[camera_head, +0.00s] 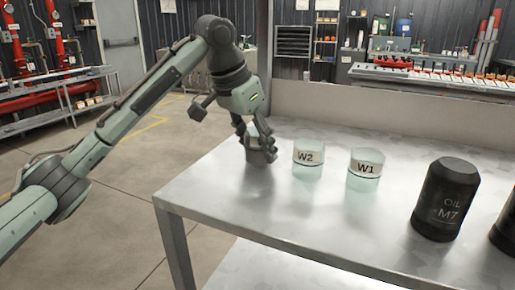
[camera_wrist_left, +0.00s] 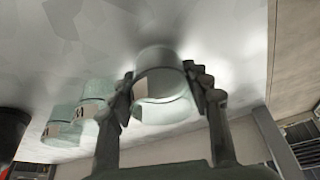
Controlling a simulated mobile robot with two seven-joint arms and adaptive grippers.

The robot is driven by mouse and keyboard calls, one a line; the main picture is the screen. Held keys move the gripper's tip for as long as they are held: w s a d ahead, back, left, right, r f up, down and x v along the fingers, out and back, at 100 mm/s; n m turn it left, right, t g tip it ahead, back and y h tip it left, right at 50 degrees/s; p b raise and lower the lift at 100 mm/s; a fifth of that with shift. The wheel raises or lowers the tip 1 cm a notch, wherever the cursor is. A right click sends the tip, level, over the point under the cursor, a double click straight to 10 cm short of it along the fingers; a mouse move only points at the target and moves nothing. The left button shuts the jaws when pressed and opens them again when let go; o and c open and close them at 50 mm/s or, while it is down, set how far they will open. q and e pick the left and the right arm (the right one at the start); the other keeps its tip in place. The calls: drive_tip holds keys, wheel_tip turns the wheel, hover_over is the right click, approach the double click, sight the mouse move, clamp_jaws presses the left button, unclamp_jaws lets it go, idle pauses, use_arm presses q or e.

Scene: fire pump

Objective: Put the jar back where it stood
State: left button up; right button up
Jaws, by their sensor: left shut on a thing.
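A clear glass jar (camera_wrist_left: 163,83) with a pale label is between the two fingers of my left gripper (camera_wrist_left: 164,92) in the wrist view. In the head view the left gripper (camera_head: 257,139) is shut on this jar (camera_head: 262,156) at the far left part of the metal table (camera_head: 240,205). The fingers hide much of the jar there. It looks upright, with its base at or just above the tabletop; I cannot tell which. My right gripper is not in view.
Jar W2 (camera_head: 308,160) and jar W1 (camera_head: 365,168) stand in a row to the right of the held jar. A black oil container M7 (camera_head: 445,200) stands farther right, with another dark container at the edge. The table front is clear. A low wall (camera_head: 400,135) runs behind.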

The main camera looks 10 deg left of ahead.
use_arm(q)
drive_tip(key=shift+f, duration=0.3)
drive_tip(key=shift+f, duration=0.1)
drive_tip(key=o, duration=1.3)
